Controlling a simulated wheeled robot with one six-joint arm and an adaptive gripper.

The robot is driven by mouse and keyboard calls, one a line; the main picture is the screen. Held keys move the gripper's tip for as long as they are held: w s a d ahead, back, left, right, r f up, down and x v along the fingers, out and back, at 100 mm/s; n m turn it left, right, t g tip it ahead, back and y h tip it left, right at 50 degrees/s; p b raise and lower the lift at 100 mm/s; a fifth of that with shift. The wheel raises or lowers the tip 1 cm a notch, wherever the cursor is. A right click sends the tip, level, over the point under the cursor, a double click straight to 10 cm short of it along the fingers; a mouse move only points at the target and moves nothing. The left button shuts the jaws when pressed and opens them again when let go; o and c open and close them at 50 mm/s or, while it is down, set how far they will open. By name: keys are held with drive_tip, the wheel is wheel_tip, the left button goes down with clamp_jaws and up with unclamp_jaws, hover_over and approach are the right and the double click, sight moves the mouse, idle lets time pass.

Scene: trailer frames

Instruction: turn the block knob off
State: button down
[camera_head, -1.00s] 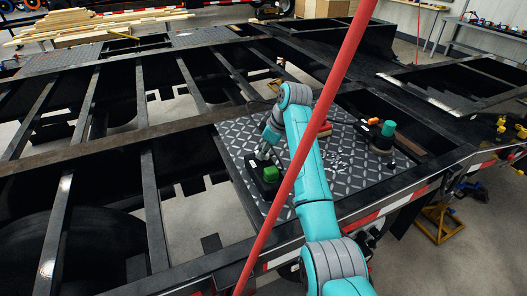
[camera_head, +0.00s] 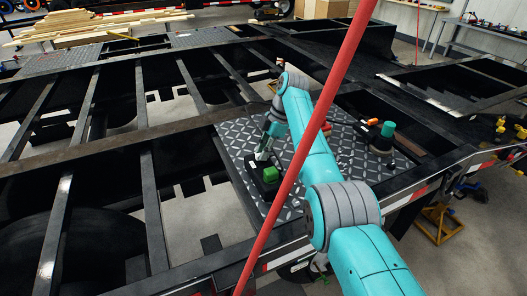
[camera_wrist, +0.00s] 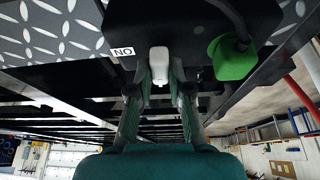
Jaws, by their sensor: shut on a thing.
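The black block (camera_wrist: 205,22) carries a white knob (camera_wrist: 159,64), a white label (camera_wrist: 123,51) reading "NO" in the wrist view, and a green part (camera_wrist: 232,58) at its right. In the head view the black block (camera_head: 256,181) sits on the left of the diamond-plate panel, with the green part (camera_head: 270,174) on top. My gripper (camera_wrist: 159,74) has one finger on each side of the white knob and is shut on it. In the head view my gripper (camera_head: 262,154) is at the block's far end, where the knob is mostly hidden.
The diamond-plate panel (camera_head: 235,137) rests on the black trailer frame. A green cylinder (camera_head: 388,129) on a dark base stands at its right. A red pole (camera_head: 318,120) crosses the head view in front of my arm. Open gaps lie between the frame beams at left.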

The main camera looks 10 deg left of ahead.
drive_tip(key=shift+n, duration=0.5)
drive_tip(key=c, duration=1.1)
unclamp_jaws()
wheel_tip(320, 180, up, 10)
drive_tip(key=shift+s, duration=0.1)
